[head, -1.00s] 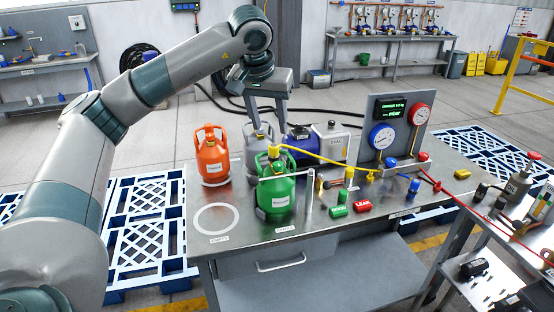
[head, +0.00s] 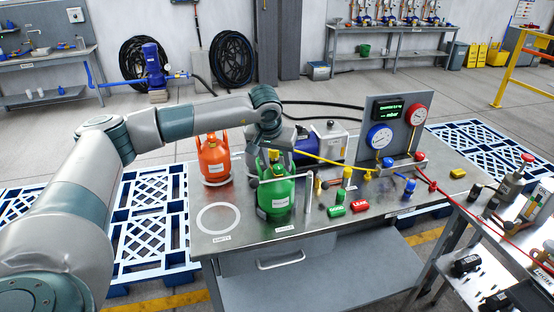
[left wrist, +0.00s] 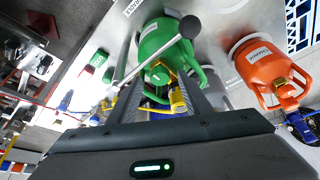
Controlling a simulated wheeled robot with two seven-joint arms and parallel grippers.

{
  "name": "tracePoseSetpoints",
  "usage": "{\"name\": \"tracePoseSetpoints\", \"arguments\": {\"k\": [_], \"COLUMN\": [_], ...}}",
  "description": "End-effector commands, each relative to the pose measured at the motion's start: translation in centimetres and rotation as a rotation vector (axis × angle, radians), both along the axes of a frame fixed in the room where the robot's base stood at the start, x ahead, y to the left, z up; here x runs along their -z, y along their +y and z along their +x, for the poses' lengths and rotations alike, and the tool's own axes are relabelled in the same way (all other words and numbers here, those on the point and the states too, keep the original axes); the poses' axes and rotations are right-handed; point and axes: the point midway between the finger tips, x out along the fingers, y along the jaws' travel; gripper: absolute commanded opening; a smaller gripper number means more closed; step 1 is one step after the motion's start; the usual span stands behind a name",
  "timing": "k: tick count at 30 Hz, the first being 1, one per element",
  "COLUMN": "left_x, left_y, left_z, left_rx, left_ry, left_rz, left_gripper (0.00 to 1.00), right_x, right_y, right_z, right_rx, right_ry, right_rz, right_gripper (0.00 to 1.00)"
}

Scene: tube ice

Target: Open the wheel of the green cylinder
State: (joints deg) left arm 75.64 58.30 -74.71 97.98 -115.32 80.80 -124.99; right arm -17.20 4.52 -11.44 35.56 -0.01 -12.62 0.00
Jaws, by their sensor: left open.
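The green cylinder (head: 276,198) stands upright on the metal bench, with a white label and a collar handle. My left gripper (head: 274,154) hangs right above its top, and its fingers point down at the valve. In the left wrist view the green cylinder (left wrist: 165,42) lies ahead between the two open fingers (left wrist: 160,78). I cannot tell whether a finger touches the wheel. My right gripper is out of view.
An orange cylinder (head: 214,160) stands to the left, and a grey cylinder (left wrist: 213,88) is close by, mostly hidden in the head view. A yellow hose (head: 325,160) runs to the gauge panel (head: 396,125). An upright metal rod (head: 308,191) stands close right. A white ring (head: 218,219) marks free bench.

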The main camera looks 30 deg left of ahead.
Motion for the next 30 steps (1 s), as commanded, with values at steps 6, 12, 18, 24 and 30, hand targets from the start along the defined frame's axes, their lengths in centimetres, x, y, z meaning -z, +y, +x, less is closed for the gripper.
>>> {"name": "tracePoseSetpoints", "arguments": {"k": [6, 12, 18, 24, 30], "left_x": [0.81, 0.82, 0.80, 0.81, 0.90], "left_y": [0.10, 0.10, 0.11, 0.11, 0.05], "left_z": [0.25, 0.27, 0.27, 0.27, 0.30], "left_rx": [0.000, 0.000, 0.000, -0.003, -0.032], "left_ry": [0.001, 0.000, 0.000, 0.000, 0.000], "left_rz": [0.000, 0.000, 0.000, 0.001, 0.001], "left_gripper": [0.45, 0.45, 0.07, 0.03, 0.04], "right_x": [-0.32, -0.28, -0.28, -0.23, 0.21], "right_y": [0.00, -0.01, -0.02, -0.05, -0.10], "right_z": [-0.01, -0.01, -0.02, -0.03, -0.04], "right_rx": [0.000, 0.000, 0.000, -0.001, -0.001], "right_ry": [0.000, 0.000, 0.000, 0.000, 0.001], "right_rz": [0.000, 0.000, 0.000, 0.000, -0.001], "right_gripper": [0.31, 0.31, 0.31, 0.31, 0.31]}}
